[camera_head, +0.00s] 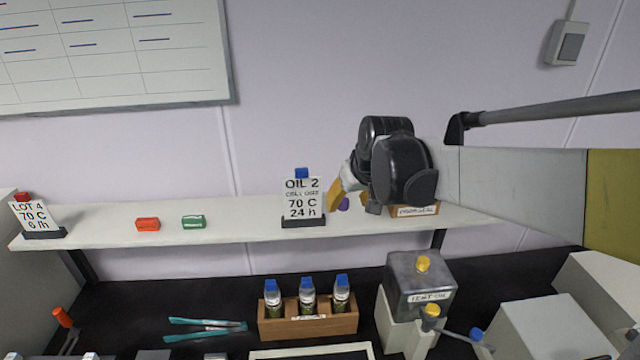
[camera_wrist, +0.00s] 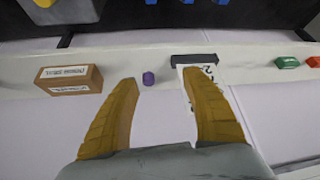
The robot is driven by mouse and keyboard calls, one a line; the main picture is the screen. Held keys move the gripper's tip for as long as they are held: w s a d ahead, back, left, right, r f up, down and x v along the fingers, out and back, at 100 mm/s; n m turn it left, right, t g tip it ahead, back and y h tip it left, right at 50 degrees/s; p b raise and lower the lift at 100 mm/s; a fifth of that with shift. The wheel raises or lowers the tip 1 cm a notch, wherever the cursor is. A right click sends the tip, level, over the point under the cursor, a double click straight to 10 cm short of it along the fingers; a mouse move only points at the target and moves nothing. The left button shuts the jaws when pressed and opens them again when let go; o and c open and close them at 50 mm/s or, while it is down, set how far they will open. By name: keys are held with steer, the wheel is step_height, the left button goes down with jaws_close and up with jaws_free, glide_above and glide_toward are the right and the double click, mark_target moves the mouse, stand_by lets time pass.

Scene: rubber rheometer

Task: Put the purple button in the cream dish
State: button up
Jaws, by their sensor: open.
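The purple button (camera_head: 344,203) is on the white wall shelf, just right of the OIL 2 sign and partly behind my gripper. In the wrist view the purple button (camera_wrist: 149,78) shows whole, between the lines of my two fingers and nearer the left one. My gripper (camera_wrist: 160,80) is open and empty, with its yellow fingers apart. In the head view my gripper (camera_head: 337,194) is at the shelf, its fingers close to the button; I cannot tell the exact gap. I make out no cream dish in either view.
The OIL 2 sign (camera_head: 303,200) and a labelled wooden block (camera_head: 415,211) flank the button on the shelf (camera_head: 250,227). Green (camera_head: 193,221) and orange (camera_head: 148,224) pieces lie further left. Below stand a bottle rack (camera_head: 308,325) and a grey box (camera_head: 420,285).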

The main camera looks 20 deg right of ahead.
steer(key=p, duration=0.1)
glide_toward(344, 200)
steer(key=x, duration=0.4)
steer(key=shift+a+f, duration=0.2)
steer(key=shift+f, duration=0.3)
steer(key=x, duration=0.6)
steer(key=shift+w+d, duration=0.1)
steer(key=shift+r, duration=0.1)
steer(key=c, duration=1.1)
steer(key=shift+c, duration=0.6)
steer(key=shift+r, duration=0.15)
